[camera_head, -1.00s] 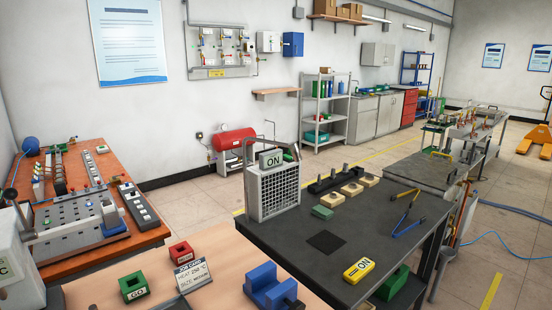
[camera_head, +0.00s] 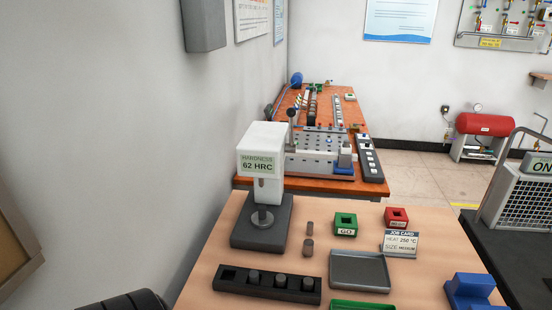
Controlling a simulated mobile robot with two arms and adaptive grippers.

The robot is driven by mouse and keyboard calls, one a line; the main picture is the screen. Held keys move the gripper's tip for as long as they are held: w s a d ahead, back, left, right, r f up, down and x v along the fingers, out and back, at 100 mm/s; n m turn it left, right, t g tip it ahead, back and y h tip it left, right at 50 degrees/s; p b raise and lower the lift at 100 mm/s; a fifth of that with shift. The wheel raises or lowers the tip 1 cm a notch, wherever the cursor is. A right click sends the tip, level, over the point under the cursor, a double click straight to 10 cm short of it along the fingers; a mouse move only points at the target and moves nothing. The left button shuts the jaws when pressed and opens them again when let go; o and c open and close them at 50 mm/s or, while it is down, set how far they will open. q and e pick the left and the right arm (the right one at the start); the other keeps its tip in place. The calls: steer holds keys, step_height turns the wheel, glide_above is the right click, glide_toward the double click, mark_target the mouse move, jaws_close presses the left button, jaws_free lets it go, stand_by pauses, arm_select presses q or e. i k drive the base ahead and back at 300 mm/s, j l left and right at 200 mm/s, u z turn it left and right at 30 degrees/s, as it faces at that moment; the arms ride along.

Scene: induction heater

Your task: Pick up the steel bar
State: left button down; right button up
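No long bar stands out; which piece is the steel bar I cannot tell. Two short grey cylindrical pieces (camera_head: 308,247) are on the wooden table, one just behind the other. A black rack (camera_head: 240,287) at the table's front holds several dark grey cylinders (camera_head: 281,280) in a row, with an empty square hole at its left end. Neither of my grippers is in view.
The white hardness tester (camera_head: 262,150) reads 62 HRC. A grey tray (camera_head: 360,270), green GO block (camera_head: 345,224), red block (camera_head: 396,217), job card (camera_head: 401,243) and blue block (camera_head: 470,290) occupy the table's right. The heater (camera_head: 518,195) stands beyond.

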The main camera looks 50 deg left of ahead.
mark_target(261, 208)
steer(key=u, duration=1.65)
steer(key=l+u, duration=0.25)
steer(key=u, duration=0.3)
steer(key=k, duration=0.05)
